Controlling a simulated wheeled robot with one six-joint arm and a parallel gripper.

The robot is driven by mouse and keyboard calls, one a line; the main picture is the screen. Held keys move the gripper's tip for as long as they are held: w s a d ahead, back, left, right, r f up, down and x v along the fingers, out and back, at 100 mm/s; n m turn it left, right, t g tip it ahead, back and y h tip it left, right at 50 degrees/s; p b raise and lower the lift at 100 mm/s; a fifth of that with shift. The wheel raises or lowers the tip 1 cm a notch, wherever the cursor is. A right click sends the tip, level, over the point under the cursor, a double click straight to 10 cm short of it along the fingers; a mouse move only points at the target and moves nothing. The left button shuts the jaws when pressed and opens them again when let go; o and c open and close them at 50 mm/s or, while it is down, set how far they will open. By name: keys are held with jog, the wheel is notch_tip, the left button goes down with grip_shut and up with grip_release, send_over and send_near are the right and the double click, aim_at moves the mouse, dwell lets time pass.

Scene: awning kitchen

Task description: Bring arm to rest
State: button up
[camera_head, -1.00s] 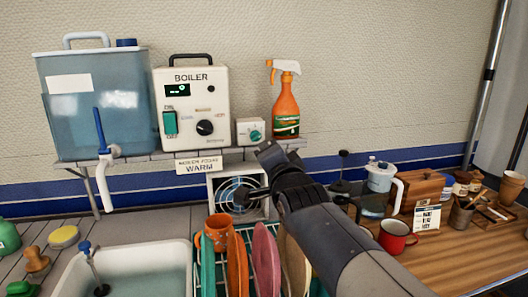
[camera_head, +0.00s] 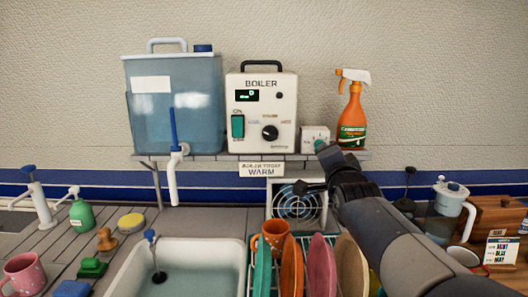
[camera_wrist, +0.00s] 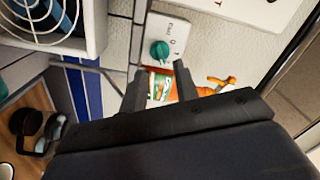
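My gripper (camera_head: 318,171) is in front of the shelf edge, just below the small white box with a green dial (camera_head: 316,139). In the wrist view my gripper (camera_wrist: 160,72) has its two dark fingers apart with nothing held between them. The dial box (camera_wrist: 163,45) shows past the fingertips, and a gap seems to remain. My arm reaches in from the lower right of the head view, over the dish rack.
The boiler (camera_head: 262,115), water tank (camera_head: 175,105) and orange spray bottle (camera_head: 352,118) stand on the shelf. Below are a fan (camera_head: 297,204), a sink (camera_head: 120,275) and a rack with colored plates (camera_head: 320,265). A jug (camera_head: 450,205) stands at right.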

jog(key=w, duration=0.4)
jog(key=shift+w, duration=0.3)
jog(key=shift+s, duration=0.1)
